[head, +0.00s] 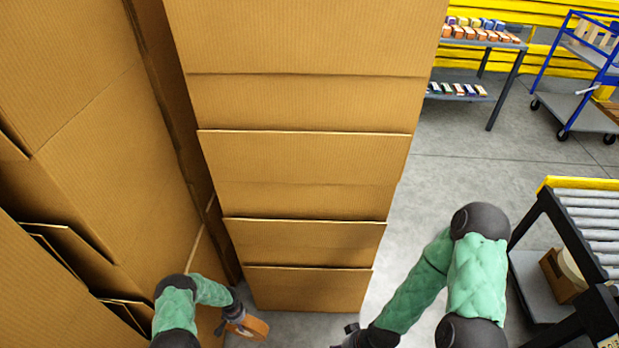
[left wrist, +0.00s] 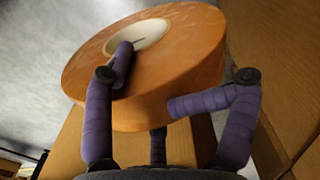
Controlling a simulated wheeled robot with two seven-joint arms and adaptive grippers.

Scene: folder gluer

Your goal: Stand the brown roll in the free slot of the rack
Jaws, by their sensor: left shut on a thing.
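The brown roll (head: 250,327) is at the bottom of the head view, in my left gripper (head: 232,317), in front of the stacked cartons. In the left wrist view the roll (left wrist: 190,55) is an orange-brown ring with a pale core. My left gripper (left wrist: 147,82) is shut on its wall, with one finger in the core hole and another against the outer side. My right gripper (head: 347,338) is only partly in view at the bottom edge, and its fingers cannot be made out. I cannot identify a rack with a free slot in either view.
Tall stacks of brown cartons (head: 300,100) fill the left and middle. A grey shelf (head: 490,42) with small boxes stands at the back right, beside a blue cart (head: 600,75). A roller conveyor (head: 590,220) is at the right. Grey floor (head: 450,170) is clear between.

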